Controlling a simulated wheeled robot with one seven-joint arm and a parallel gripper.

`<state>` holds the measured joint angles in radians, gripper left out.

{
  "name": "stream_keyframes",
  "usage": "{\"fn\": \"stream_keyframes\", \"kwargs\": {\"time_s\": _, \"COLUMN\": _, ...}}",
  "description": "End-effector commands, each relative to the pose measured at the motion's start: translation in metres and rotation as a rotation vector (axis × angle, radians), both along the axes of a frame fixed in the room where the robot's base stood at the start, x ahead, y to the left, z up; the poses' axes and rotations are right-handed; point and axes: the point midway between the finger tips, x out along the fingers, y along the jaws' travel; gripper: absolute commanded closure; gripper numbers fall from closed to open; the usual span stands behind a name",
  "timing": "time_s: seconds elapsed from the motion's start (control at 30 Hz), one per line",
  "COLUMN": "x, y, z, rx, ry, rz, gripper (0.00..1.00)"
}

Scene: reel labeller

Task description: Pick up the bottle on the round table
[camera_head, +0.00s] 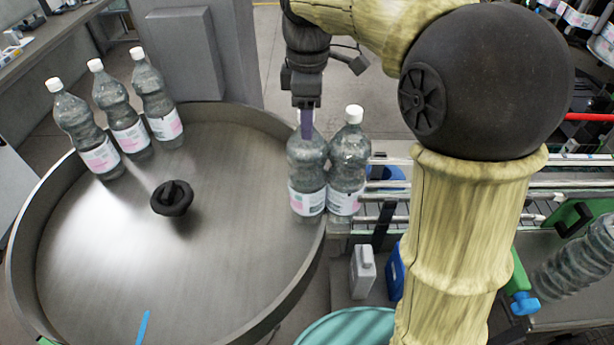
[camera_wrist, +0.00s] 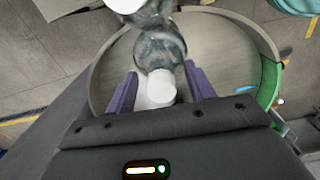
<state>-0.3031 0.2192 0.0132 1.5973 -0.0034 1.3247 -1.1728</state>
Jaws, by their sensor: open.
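The round table (camera_head: 110,265) is a grey metal disc with a raised rim. Two clear bottles with white caps and pink-white labels stand upright side by side at its right edge, a left one (camera_head: 307,168) and a right one (camera_head: 348,165). Three similar bottles (camera_head: 128,125) stand at its back left. My gripper (camera_head: 307,125) points down over the left bottle of the right pair. In the wrist view its purple fingers (camera_wrist: 160,92) are open, one on each side of a white cap (camera_wrist: 161,86). I cannot tell whether they touch it.
A black knob (camera_head: 172,198) rises from the table's middle. The right bottle stands close beside the one under my gripper. A railed conveyor (camera_head: 560,180) runs off to the right. White (camera_head: 362,270) and blue containers stand below. The table's front is mostly clear.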

Motion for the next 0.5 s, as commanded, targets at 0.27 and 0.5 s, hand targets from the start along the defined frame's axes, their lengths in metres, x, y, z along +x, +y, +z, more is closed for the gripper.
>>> {"fn": "stream_keyframes", "kwargs": {"time_s": 0.27, "x": 0.0000, "y": -0.0001, "z": 0.0003, "rx": 0.000, "ry": 0.000, "rz": 0.000, "gripper": 0.47}}
{"fn": "stream_keyframes", "kwargs": {"time_s": 0.5, "x": 0.0001, "y": -0.0001, "z": 0.0004, "rx": 0.000, "ry": 0.000, "rz": 0.000, "gripper": 0.72}}
